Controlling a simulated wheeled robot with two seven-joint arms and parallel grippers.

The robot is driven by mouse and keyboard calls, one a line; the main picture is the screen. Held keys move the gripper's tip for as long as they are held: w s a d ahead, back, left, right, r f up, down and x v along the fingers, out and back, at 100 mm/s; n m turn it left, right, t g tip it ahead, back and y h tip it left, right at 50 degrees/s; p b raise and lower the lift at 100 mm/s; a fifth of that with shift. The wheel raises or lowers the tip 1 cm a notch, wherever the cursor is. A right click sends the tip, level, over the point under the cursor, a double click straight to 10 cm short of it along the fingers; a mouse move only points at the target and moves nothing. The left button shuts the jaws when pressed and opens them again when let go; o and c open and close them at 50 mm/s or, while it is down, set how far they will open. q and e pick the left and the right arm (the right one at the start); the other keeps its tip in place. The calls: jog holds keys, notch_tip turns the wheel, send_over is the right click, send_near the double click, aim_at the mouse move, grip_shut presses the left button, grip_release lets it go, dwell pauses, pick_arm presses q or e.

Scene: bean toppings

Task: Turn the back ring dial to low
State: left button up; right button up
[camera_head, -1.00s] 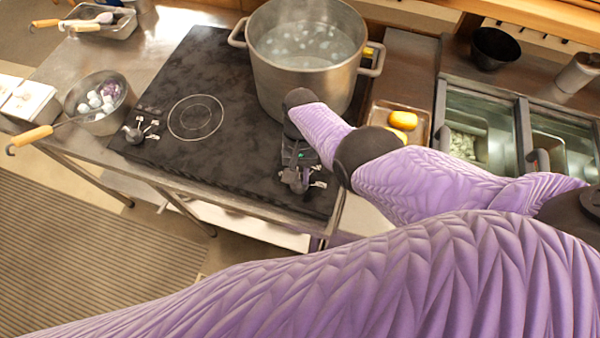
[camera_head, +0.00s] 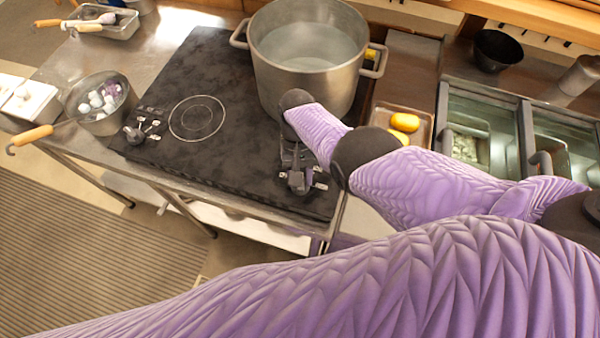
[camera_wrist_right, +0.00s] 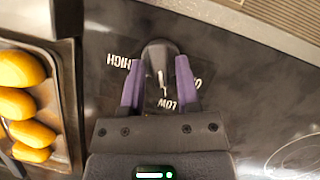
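The right-hand stove dial (camera_head: 298,181) is a grey knob at the front edge of the black cooktop (camera_head: 225,75), with white labels around it. In the right wrist view the knob (camera_wrist_right: 160,54) sits at the fingertips, with HIGH to its left and LOW below it. A small white mark (camera_wrist_right: 162,82) between the fingers points down towards LOW. My right gripper (camera_head: 297,158) is over this dial. In the wrist view its purple fingers (camera_wrist_right: 160,75) are apart, one on each side of the knob; contact is unclear. My left gripper is not in view.
A large steel pot (camera_head: 265,85) of water stands on the cooktop behind my right gripper. A second dial (camera_head: 137,133) and an empty ring (camera_head: 198,117) are to the left. A tray (camera_wrist_right: 68,60) of yellow food is beside the stove.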

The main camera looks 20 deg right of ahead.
jog(key=shift+o, duration=0.8)
jog(key=p+v, duration=0.3)
jog(key=v, duration=0.7)
